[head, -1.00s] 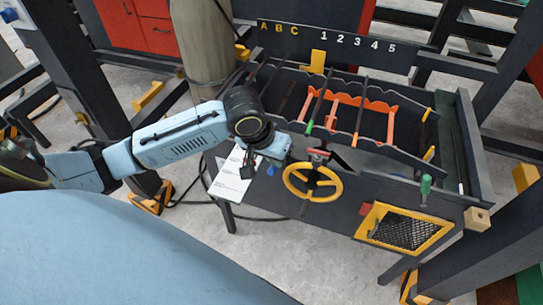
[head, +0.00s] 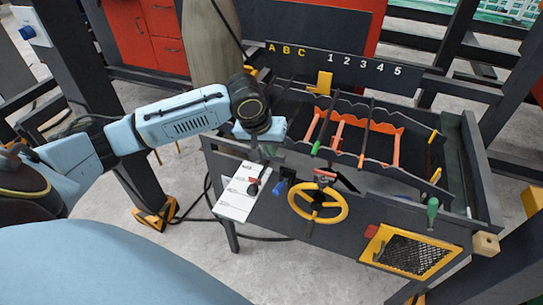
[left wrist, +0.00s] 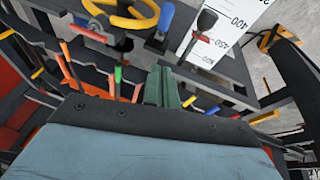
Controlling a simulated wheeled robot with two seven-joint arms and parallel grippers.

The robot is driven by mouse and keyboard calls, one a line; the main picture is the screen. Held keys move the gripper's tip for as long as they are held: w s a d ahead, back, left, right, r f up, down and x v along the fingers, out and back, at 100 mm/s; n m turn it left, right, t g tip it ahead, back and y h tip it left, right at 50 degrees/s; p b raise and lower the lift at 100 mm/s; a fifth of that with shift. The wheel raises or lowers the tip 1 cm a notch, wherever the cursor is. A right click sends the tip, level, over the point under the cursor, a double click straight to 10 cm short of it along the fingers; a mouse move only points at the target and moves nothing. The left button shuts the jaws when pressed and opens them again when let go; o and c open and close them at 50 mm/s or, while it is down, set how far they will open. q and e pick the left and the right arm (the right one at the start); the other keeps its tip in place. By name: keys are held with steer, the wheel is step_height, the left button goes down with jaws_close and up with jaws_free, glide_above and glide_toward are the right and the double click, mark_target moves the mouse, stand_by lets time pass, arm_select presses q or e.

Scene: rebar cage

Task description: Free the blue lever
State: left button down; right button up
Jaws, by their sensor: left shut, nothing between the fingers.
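The blue lever (head: 281,187) sticks out of the front of the dark bench, left of the yellow handwheel (head: 345,208). In the left wrist view its blue handle (left wrist: 166,16) is at the top, left of a black knob (left wrist: 207,20) with a red collar. My left gripper (head: 263,152) is above and a little left of the lever in the head view, apart from it. Its fingers (left wrist: 162,88) are together and empty in the left wrist view. My left wrist partly hides them in the head view. My right gripper is not in view.
The bench tray holds orange rebar supports (head: 398,150) and dark bars, below a board (head: 340,62) marked A B C and 1 to 5. A white scale sheet (head: 237,200) lies left of the lever. A green handle (head: 432,212) stands at the right.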

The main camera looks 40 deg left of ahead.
arm_select(q)
glide_above(281, 184)
steer(key=a, duration=0.2)
step_height(281, 184, down, 7)
steer(key=f, duration=0.2)
steer(key=s+d+f, duration=0.1)
steer(key=shift+d+f, duration=0.1)
steer(key=shift+f, duration=0.05)
steer(key=shift+s+d+f, duration=0.15)
steer(key=shift+f, duration=0.25)
steer(key=shift+d, duration=0.1)
